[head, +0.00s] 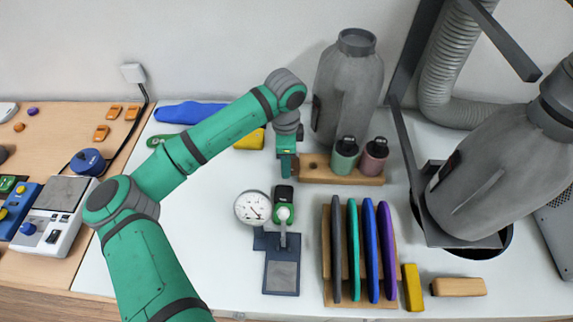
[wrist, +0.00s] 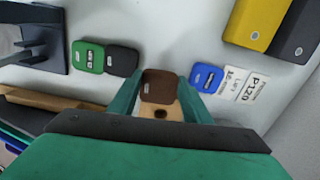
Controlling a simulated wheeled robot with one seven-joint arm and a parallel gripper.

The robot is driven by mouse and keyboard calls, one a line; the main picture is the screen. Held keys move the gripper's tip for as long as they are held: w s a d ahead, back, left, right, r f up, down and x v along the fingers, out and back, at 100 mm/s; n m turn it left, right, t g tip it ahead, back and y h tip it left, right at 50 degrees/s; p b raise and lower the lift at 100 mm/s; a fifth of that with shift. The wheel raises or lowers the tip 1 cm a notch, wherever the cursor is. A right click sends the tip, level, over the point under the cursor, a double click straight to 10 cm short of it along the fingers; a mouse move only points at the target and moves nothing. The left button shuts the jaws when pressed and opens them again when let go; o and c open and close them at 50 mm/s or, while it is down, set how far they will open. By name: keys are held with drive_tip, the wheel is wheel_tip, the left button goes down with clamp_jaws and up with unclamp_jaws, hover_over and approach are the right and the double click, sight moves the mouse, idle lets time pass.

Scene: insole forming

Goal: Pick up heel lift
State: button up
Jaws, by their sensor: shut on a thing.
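A brown heel lift (wrist: 158,84), a small rounded pad with a pale label, sits between the two green fingers of my gripper (wrist: 158,100) in the wrist view. The fingers touch its two sides, so my gripper is shut on it. In the head view my gripper (head: 286,174) points down just left of the wooden holder (head: 312,172). A green pad (wrist: 88,57), a black pad (wrist: 121,60) and a blue pad (wrist: 206,77) lie nearby on the white table.
A dial gauge (head: 253,208) on a dark blue stand is in front of my gripper. Two capped bottles (head: 345,158) stand in the wooden holder, with a large grey canister (head: 347,90) behind. A rack of coloured sheets (head: 368,250) is at front right. Table left of the gauge is clear.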

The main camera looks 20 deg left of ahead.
drive_tip(key=s+d+r, duration=0.8)
drive_tip(key=d, duration=0.1)
drive_tip(key=shift+s+d+r, duration=0.35)
drive_tip(key=shift+s+r, duration=0.05)
drive_tip(key=o, duration=0.6)
drive_tip(key=c, duration=0.5)
drive_tip(key=shift+w, duration=0.15)
